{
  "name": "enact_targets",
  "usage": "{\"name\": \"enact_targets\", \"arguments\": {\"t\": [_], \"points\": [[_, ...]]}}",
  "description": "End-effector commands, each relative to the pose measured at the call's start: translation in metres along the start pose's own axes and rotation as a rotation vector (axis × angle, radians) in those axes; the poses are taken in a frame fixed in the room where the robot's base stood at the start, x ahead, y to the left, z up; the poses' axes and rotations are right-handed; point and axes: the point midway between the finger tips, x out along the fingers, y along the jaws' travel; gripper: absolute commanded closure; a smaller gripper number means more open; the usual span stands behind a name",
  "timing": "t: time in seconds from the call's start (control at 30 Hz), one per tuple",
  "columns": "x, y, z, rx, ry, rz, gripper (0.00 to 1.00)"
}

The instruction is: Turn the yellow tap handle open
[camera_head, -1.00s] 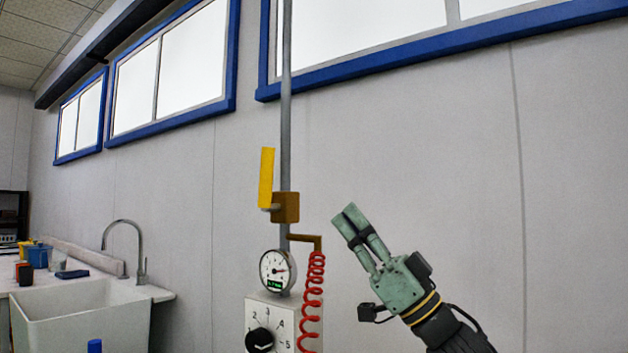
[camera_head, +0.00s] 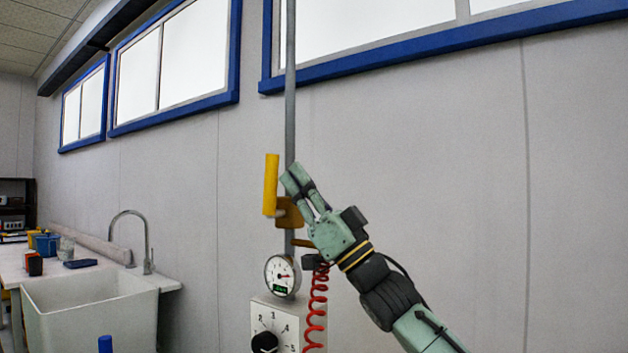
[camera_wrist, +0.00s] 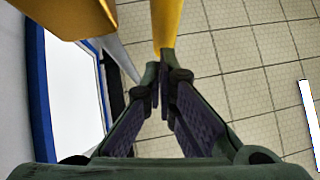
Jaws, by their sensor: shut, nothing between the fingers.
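The yellow tap handle (camera_head: 271,184) stands upright on the left side of the brass valve body (camera_head: 288,212), on a grey vertical pipe. My gripper (camera_head: 291,176) is shut and empty, its fingertips just right of the handle and in front of the pipe as seen in the head view. It hides part of the valve body. In the wrist view the handle (camera_wrist: 167,22) shows just beyond the fingertips (camera_wrist: 158,68). I cannot tell whether they touch it. The brass body (camera_wrist: 68,15) fills the top left corner there.
Below the valve are a round gauge (camera_head: 282,276), a box with a numbered dial (camera_head: 265,341) and a red coiled hose (camera_head: 318,300). A white sink (camera_head: 88,312) with a curved faucet stands at the left. The wall to the right is clear.

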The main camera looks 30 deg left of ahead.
Motion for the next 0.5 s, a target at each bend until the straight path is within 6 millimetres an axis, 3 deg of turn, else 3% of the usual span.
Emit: {"name": "enact_targets", "arguments": {"t": [0.37, 0.5], "points": [[0.002, 0.000, 0.002, 0.001, 0.000, 0.000, 1.00], [0.014, 0.001, 0.006, 0.005, -0.001, 0.000, 1.00]]}}
